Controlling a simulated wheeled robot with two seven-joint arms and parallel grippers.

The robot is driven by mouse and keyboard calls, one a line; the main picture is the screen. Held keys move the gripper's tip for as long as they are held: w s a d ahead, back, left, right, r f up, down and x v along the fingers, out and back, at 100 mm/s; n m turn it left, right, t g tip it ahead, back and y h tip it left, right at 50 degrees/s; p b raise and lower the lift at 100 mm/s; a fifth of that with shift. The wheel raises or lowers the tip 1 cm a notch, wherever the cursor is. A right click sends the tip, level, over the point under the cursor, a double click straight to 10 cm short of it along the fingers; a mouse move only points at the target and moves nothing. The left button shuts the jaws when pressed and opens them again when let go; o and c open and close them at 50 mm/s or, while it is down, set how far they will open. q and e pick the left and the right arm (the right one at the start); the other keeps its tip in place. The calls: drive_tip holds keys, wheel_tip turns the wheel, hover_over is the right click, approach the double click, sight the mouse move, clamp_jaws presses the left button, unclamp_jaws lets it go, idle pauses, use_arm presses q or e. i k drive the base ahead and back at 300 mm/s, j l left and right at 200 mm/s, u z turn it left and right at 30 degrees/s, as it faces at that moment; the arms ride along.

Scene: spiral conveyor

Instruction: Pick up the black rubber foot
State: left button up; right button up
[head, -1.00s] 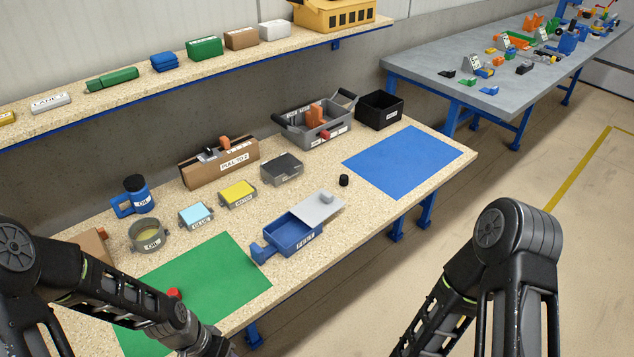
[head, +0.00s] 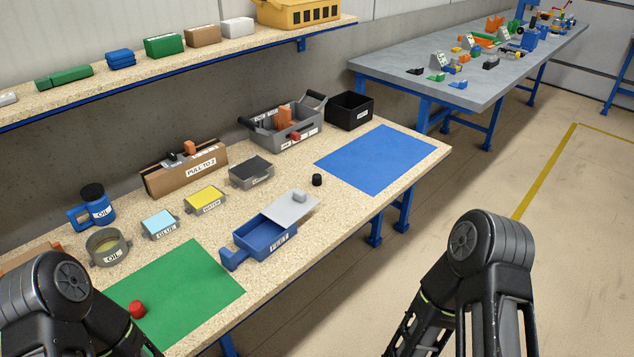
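The black rubber foot (head: 317,180) is a small dark cylinder standing on the speckled workbench. It is between the grey-lidded blue box and the blue mat, with bare bench around it. My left arm shows at the lower left and my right arm at the lower right. Both grippers are outside the picture, so neither fingers nor grip can be seen. Nothing hides the rubber foot.
A blue box (head: 265,241) with a grey sliding lid (head: 284,211) stands in front of the foot. A blue mat (head: 390,158) lies right, a green mat (head: 205,285) with a red cap (head: 137,309) left. A grey tote (head: 270,139) and black bin (head: 349,112) stand behind.

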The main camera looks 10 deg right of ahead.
sight(316, 181)
drive_tip(key=i+l, duration=0.1)
drive_tip(key=l, duration=0.3)
drive_tip(key=i+l, duration=0.15)
drive_tip(key=l, duration=0.3)
drive_tip(key=i+l, duration=0.1)
drive_tip(key=l, duration=0.3)
drive_tip(key=i+l, duration=0.1)
drive_tip(key=l, duration=0.35)
drive_tip(key=i+l, duration=0.1)
drive_tip(key=l, duration=0.3)
